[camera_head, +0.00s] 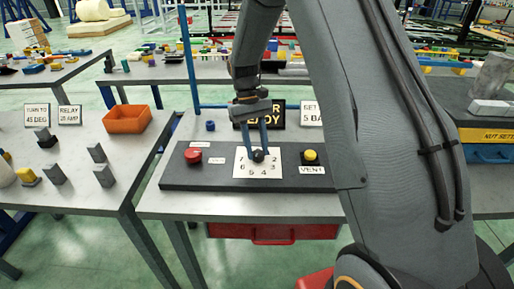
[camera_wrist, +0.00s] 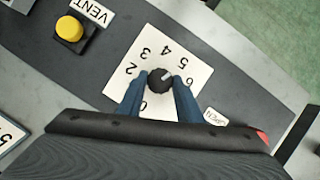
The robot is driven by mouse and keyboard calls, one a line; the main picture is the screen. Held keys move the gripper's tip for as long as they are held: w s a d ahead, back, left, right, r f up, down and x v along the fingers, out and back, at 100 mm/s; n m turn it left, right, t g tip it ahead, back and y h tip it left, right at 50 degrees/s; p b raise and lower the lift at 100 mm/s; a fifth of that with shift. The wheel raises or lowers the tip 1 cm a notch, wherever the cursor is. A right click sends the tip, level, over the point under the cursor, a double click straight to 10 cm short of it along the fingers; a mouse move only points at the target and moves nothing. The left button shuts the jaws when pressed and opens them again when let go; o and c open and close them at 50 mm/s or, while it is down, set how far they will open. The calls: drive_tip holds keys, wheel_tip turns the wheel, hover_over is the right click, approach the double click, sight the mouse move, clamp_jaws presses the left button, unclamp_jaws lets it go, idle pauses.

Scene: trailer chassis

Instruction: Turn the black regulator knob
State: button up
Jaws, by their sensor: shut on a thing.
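The black regulator knob (camera_wrist: 159,81) sits in the middle of a white dial plate (camera_wrist: 187,47) with printed numbers. In the wrist view a light pointer mark on the knob faces up and right, roughly toward the 6. My gripper (camera_wrist: 160,88) is shut on the knob, with one blue finger on each side. In the head view my gripper (camera_head: 258,152) reaches down from above onto the knob, which is mostly hidden between the fingers. The dial plate (camera_head: 242,172) lies on a dark panel (camera_head: 190,179) on the table.
A yellow button (camera_head: 311,155) with a VENT label stands right of the dial, and a red button (camera_head: 193,156) stands left. Signs stand behind the panel, partly hidden by my arm. An orange bin (camera_head: 127,119) and grey blocks are on the left table.

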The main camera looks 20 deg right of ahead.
idle(0.4)
drive_tip(key=o, duration=1)
drive_tip(key=shift+o, duration=0.2)
drive_tip(key=shift+w+r, duration=0.2)
drive_tip(key=shift+r, duration=0.15)
drive_tip(key=b+v, duration=0.2)
drive_tip(key=v, duration=0.5)
drive_tip(key=shift+s, duration=0.15)
drive_tip(key=s+f+t, duration=0.2)
drive_tip(key=s+t, duration=0.1)
drive_tip(key=s, duration=0.7)
drive_tip(key=s+f+m+t, duration=0.1)
drive_tip(key=s+f+t, duration=0.1)
drive_tip(key=s, duration=0.8)
drive_tip(key=shift+s+d+m+t+y, duration=0.3)
drive_tip(key=shift+s+t, duration=0.05)
drive_tip(key=shift+t, duration=0.05)
